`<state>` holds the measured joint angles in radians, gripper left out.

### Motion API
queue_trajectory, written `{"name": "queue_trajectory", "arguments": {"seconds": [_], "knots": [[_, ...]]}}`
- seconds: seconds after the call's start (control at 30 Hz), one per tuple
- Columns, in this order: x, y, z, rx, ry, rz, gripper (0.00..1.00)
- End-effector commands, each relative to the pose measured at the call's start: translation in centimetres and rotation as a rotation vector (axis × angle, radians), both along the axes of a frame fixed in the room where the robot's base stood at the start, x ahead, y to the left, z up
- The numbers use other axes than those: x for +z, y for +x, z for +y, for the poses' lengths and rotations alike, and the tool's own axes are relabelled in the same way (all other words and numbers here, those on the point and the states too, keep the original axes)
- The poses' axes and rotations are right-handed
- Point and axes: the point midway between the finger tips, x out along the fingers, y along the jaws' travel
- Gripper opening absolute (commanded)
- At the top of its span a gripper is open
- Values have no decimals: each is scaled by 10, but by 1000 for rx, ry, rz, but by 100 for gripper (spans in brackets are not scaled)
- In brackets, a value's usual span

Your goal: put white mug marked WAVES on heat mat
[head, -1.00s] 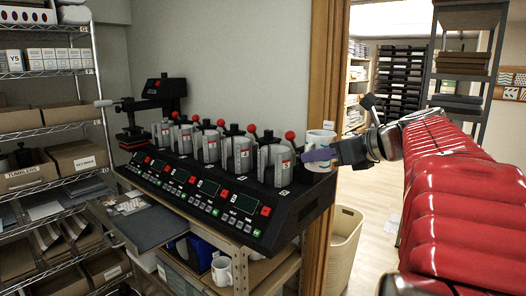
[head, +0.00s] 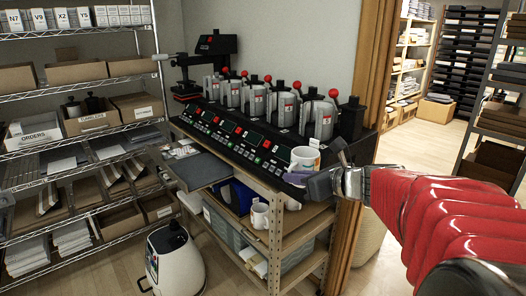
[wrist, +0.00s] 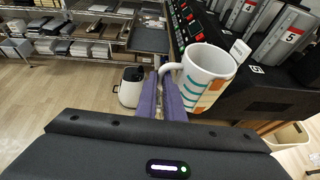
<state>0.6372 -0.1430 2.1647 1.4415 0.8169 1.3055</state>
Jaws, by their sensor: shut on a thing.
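A white mug (wrist: 207,75) with teal and orange marks is held upright in the wrist view; I cannot read a name on it. It also shows in the head view (head: 305,158), in front of the press's right end. My gripper (wrist: 161,90) has its purple fingers shut on the mug's handle (wrist: 168,74); it shows in the head view too (head: 322,182). A dark grey flat mat or panel (head: 197,170) lies left of the press front, and in the wrist view (wrist: 149,40) beyond the fingers. I cannot tell for sure whether it is the heat mat.
The black mug press (head: 225,140) with several numbered clamps stands on a shelf bench. Another white mug (head: 260,217) sits on the shelf below. A white bin-like unit (head: 175,262) stands on the floor. Wire shelves (head: 80,140) with boxes line the left. The floor in front is clear.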

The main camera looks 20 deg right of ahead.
Motion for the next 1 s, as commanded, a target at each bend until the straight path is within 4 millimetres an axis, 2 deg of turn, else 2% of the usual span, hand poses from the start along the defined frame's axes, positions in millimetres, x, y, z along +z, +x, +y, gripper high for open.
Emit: {"name": "queue_trajectory", "arguments": {"seconds": [0.03, 0.1, 0.3, 0.7, 1.0], "knots": [[-14, 5, 13, 11, 4, 3, 0], [-31, 10, 27, 18, 4, 4, 0], [-75, 20, 62, 32, 3, 3, 0], [-148, 32, 116, 45, 2, 5, 0], [-198, 36, 148, 44, 0, 2, 0]]}}
